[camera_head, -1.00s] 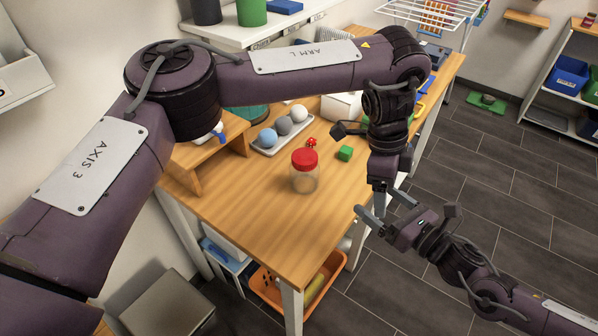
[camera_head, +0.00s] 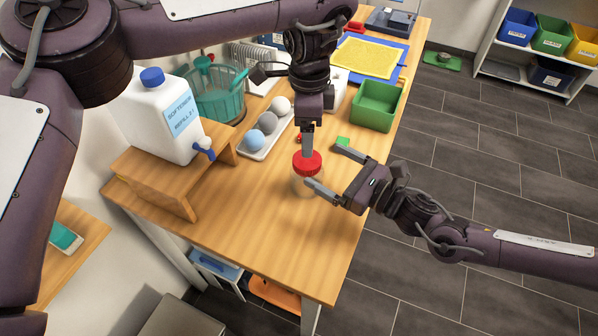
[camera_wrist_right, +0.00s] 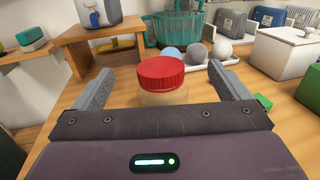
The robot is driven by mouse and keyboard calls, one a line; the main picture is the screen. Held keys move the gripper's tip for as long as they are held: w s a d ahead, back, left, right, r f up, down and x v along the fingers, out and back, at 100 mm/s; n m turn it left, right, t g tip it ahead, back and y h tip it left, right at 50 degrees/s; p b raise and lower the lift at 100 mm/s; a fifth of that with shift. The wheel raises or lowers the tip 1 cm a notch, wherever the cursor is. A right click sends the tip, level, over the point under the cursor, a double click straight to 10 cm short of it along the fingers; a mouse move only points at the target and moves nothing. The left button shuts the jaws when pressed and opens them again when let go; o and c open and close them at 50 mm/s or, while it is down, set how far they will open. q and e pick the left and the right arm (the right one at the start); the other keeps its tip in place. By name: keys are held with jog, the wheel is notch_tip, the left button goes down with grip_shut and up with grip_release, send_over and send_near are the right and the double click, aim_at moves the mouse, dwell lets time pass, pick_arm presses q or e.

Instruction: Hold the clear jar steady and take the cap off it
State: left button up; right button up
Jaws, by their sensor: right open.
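The clear jar (camera_head: 300,186) stands upright on the wooden table with its red cap (camera_head: 307,164) on. The red cap (camera_wrist_right: 161,72) also shows in the right wrist view, with part of the jar (camera_wrist_right: 163,98) below it. My right gripper (camera_head: 324,168) is open at the jar's right side. Its fingers point toward the jar, one on each side in the wrist view, with visible gaps beside the cap. My left gripper (camera_head: 307,154) points down over the cap in the head view. Its fingers overlap, so opening and contact cannot be told.
A green cube (camera_head: 342,142) lies close behind the right gripper. A tray (camera_head: 250,151) of balls, a green bin (camera_head: 376,105) and a wooden stand (camera_head: 160,181) with a softener jug (camera_head: 160,115) surround the jar. The table's front is clear.

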aim_at(303, 174)
pick_arm(q)
jog(key=shift+d, duration=0.1)
pick_arm(e)
jog(key=f, duration=0.7)
jog(key=shift+w+a+f, duration=0.1)
jog(key=shift+a+f, duration=0.05)
jog(key=shift+a, duration=0.1)
jog(key=x, duration=0.7)
jog(key=shift+d, duration=0.1)
jog(key=shift+c, duration=0.2)
